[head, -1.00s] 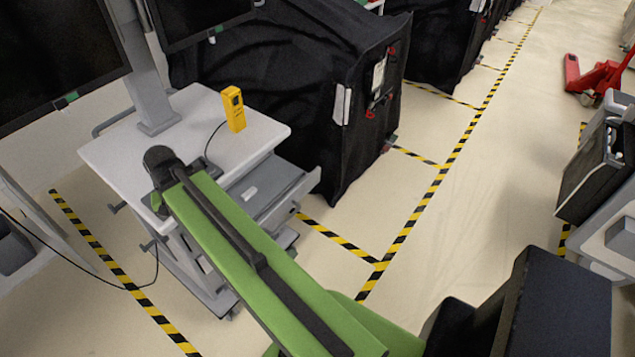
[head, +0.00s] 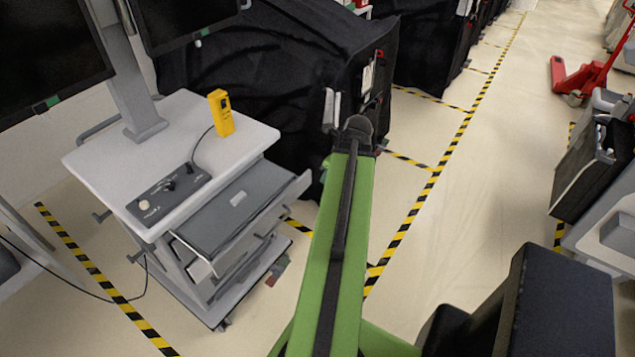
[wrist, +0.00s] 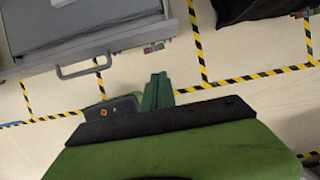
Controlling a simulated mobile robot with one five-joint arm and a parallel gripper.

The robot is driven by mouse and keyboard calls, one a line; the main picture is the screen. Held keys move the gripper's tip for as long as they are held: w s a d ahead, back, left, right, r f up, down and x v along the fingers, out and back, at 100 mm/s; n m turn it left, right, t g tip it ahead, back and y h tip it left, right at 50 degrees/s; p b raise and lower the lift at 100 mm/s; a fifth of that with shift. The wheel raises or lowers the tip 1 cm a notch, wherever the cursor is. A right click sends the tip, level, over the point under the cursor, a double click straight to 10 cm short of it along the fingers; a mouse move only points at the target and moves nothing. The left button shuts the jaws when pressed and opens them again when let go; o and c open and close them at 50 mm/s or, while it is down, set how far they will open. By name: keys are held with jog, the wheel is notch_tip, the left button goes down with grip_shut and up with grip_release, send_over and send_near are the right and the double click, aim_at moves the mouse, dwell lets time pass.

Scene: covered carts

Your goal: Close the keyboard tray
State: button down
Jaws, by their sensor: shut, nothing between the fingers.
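The keyboard tray (head: 236,206) is a grey shelf pulled out from under the white top of the cart (head: 185,110). A light front panel runs along its outer edge. In the wrist view, a grey pulled-out front (wrist: 90,48) with a bar handle (wrist: 86,70) shows at the upper left; I cannot tell for sure whether it is the tray or a drawer below. My gripper (wrist: 157,88) is shut and empty, apart from that front, below and right of it in the picture. In the head view my green arm hides the gripper.
A yellow handheld device (head: 221,113) and a dark control box (head: 168,195) are on the cart top. A black covered cart (head: 270,90) stands just behind. Yellow-black floor tape (head: 420,205) marks open floor to the right. A red pallet jack (head: 585,78) is farther off.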

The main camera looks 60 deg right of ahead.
aim_at(309, 185)
jog(key=shift+w+d+f+b, duration=0.15)
jog(key=shift+w+f+b, duration=1.7)
jog(key=shift+f, duration=0.25)
jog(key=shift+w+d+f+b, duration=0.1)
jog(key=shift+w+f+b, duration=1.75)
jog(key=shift+f, duration=0.25)
